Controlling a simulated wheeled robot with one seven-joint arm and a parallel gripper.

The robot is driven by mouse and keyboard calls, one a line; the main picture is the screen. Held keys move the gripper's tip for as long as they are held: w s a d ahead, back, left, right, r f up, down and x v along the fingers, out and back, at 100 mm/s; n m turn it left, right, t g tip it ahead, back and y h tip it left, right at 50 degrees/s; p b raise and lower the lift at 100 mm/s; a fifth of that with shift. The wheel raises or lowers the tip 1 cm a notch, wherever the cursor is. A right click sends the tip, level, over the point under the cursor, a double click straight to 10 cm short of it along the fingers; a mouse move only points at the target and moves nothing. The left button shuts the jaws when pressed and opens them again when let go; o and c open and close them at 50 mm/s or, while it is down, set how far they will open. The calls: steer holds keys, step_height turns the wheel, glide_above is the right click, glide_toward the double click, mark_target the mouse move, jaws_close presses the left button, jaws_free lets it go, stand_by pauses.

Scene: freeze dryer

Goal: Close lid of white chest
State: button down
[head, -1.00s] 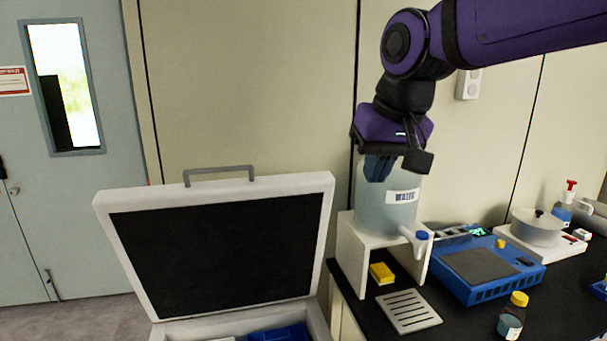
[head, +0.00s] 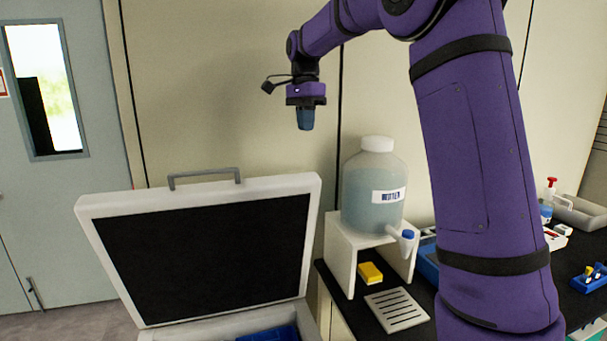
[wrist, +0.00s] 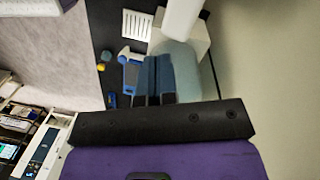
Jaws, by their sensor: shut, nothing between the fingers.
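The white chest (head: 235,324) stands at the lower left of the head view, its lower part cut off by the frame. Its lid (head: 312,200) is raised and leans back, with a black inner face and a grey handle (head: 205,174) on its top edge. My gripper (head: 305,122) is above and behind the lid, to the right of the handle, pointing down and touching nothing. In the wrist view the blue fingers (wrist: 152,82) are together with nothing visible between them. Something blue (head: 270,334) lies inside the chest.
A water jug (head: 372,190) stands on a white stand (head: 338,252) right of the lid. A yellow block (head: 370,273) and a slotted white plate (head: 397,308) lie on the black bench. My arm covers part of the bench. A wall is close behind the chest.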

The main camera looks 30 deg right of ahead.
mark_target(304, 173)
steer(key=w+d+f+m+g, duration=0.2)
steer(key=w+d+f+m, duration=0.25)
steer(key=w+f, duration=0.4)
steer(key=x, duration=0.5)
steer(key=a+x, duration=0.1)
steer(key=x, duration=0.2)
steer(key=shift+w+a, duration=0.1)
steer(key=shift+w, duration=0.2)
